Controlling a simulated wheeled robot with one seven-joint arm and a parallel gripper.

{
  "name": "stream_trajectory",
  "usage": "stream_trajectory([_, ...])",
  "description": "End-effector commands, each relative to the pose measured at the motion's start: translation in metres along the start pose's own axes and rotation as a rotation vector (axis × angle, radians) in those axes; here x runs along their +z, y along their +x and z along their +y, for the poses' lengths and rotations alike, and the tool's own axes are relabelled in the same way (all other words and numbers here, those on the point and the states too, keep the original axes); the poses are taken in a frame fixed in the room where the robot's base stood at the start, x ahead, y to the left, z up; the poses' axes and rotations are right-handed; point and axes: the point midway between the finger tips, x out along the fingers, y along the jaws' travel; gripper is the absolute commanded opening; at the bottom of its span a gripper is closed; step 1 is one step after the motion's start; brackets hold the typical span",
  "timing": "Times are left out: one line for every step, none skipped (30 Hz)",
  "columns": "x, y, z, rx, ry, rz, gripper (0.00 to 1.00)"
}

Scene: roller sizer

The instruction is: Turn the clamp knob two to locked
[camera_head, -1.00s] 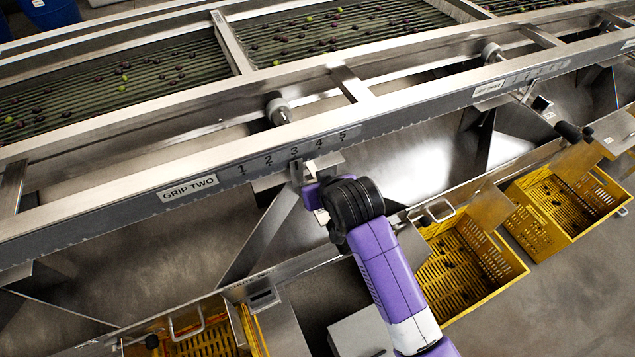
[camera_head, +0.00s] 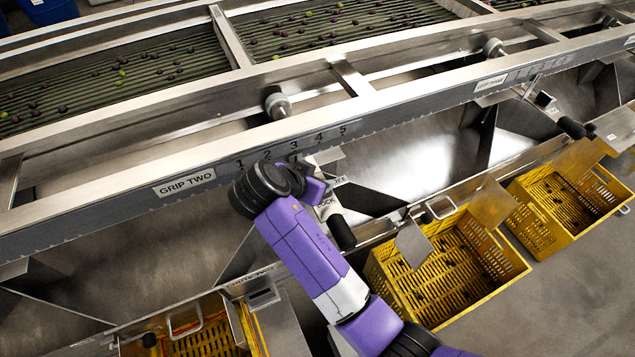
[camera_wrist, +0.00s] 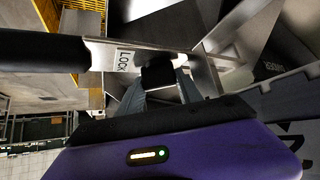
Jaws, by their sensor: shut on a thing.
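In the wrist view my gripper (camera_wrist: 160,88) has its two grey fingers around a black knob (camera_wrist: 158,73), the clamp knob, on a metal plate. In the head view my purple gripper (camera_head: 314,188) is at the rail beside the GRIP TWO label (camera_head: 185,184), below the scale numbers. The wrist hides the knob there. LOCK shows beside the gripper, and a partly covered label, probably FREE, is above it. The knob's exact angle cannot be told.
A black handle grip (camera_head: 342,233) hangs just right of my wrist; it is large at left in the wrist view (camera_wrist: 40,51). The scale rail (camera_head: 430,118) runs above. Yellow crates (camera_head: 505,262) stand below right. Metal chutes lie between.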

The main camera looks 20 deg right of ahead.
Motion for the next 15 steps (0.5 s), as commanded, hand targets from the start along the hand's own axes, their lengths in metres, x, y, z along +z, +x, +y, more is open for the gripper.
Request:
stream_trajectory([0.0012,0.0013,-0.0027,0.024,0.029,0.001,0.01])
stream_trajectory([0.0015,0.0015,-0.0026,0.041,0.046,0.001,0.01])
stream_trajectory([0.0011,0.0013,-0.0027,0.062,0.068,0.001,0.01])
stream_trajectory([0.0013,0.0014,-0.0024,0.079,0.082,0.001,0.01])
stream_trajectory([0.0014,0.0013,-0.0024,0.093,0.097,0.001,0.01])
stream_trajectory([0.0014,0.0010,-0.0026,0.111,0.116,0.000,0.01])
stream_trajectory([0.0015,0.0011,-0.0024,0.124,0.128,0.000,0.01])
stream_trajectory([0.0013,0.0010,-0.0022,0.136,0.141,0.000,0.01])
stream_trajectory([0.0009,0.0009,-0.0022,0.152,0.156,0.000,0.01])
stream_trajectory([0.0010,0.0010,-0.0021,0.162,0.167,0.000,0.01])
stream_trajectory([0.0011,0.0011,-0.0017,0.172,0.176,-0.001,0.01])
stream_trajectory([0.0008,0.0009,-0.0016,0.184,0.188,-0.001,0.01])
stream_trajectory([0.0005,0.0008,-0.0017,0.191,0.196,-0.001,0.01])
stream_trajectory([0.0004,0.0008,-0.0016,0.198,0.203,-0.001,0.01])
stream_trajectory([0.0005,0.0009,-0.0011,0.208,0.211,-0.001,0.01])
